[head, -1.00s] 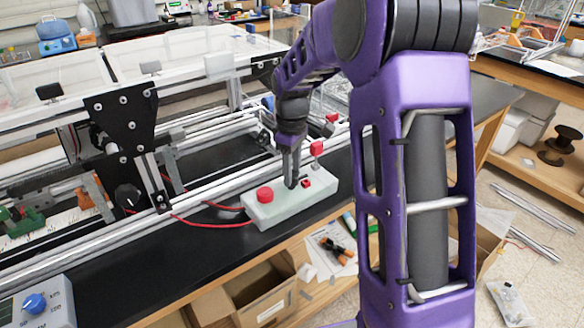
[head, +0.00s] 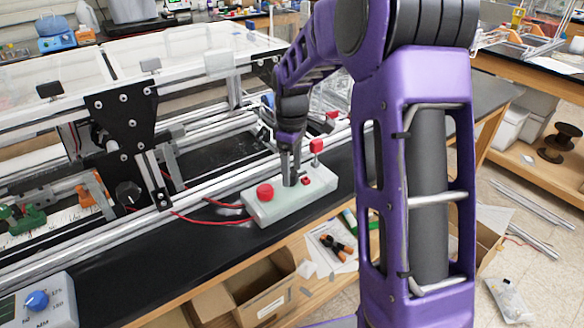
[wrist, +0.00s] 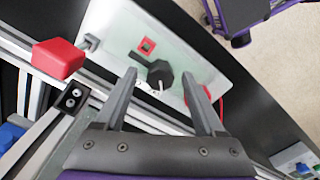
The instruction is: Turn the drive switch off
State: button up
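The pale control box (head: 262,212) lies on the black bench top, with a round red button (head: 265,192) at its left end. A small red square switch (head: 306,181) is right of my gripper (head: 290,181) and also shows in the wrist view (wrist: 148,46). In the wrist view, a black knob (wrist: 160,72) with a white mark sits on the box between my fingertips (wrist: 159,76). My gripper is open, pointing down, with a finger on either side of the knob and visible gaps. In the head view my fingers hide the knob.
A red block on a post (head: 316,146) stands behind the box, close to my gripper; it shows large in the wrist view (wrist: 57,58). The aluminium extrusion frame (head: 165,222) runs behind. Red cables (head: 215,222) leave the box's left side. The front bench strip is clear.

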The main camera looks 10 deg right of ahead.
aim_at(292, 172)
jog(key=shift+r, duration=0.1)
notch_tip(292, 172, up, 17)
jog(key=p, duration=0.1)
dwell(0.5)
jog(key=shift+r, duration=0.15)
